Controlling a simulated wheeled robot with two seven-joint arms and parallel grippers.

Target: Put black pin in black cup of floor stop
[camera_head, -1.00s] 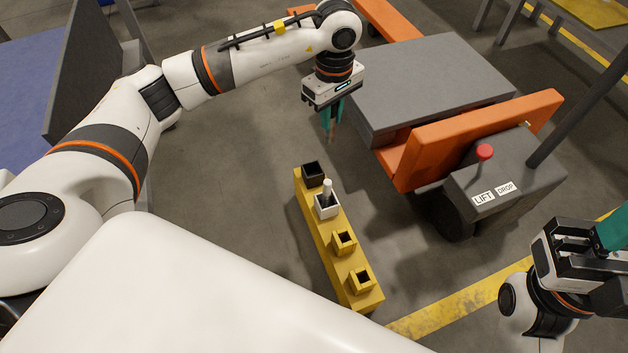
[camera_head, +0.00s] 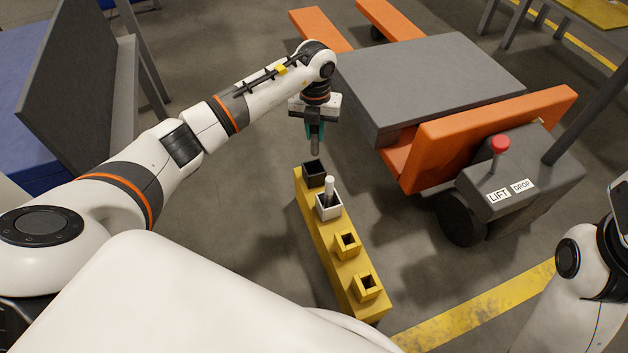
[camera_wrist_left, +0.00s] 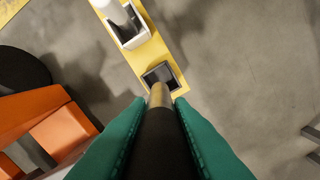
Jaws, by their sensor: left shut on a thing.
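The floor stop (camera_head: 322,240) is a long yellow bar on the floor with a row of square cups. The black cup (camera_head: 314,172) is at its far end, and it also shows in the left wrist view (camera_wrist_left: 158,72). My left gripper (camera_head: 315,134) is shut on a pin (camera_head: 315,147), just above the black cup. In the left wrist view the pin (camera_wrist_left: 160,130) is dark along its body with a metallic tip, which overlaps the near edge of the cup. Whether the tip is inside cannot be told. My right gripper is out of view; only part of its arm shows.
A white cup (camera_head: 329,208) beside the black one holds a white pin (camera_head: 330,188). Two yellow cups (camera_head: 346,243) follow along the bar. An orange and grey cart (camera_head: 440,85) with a LIFT/DROP box (camera_head: 510,185) stands to the right. Floor left of the bar is clear.

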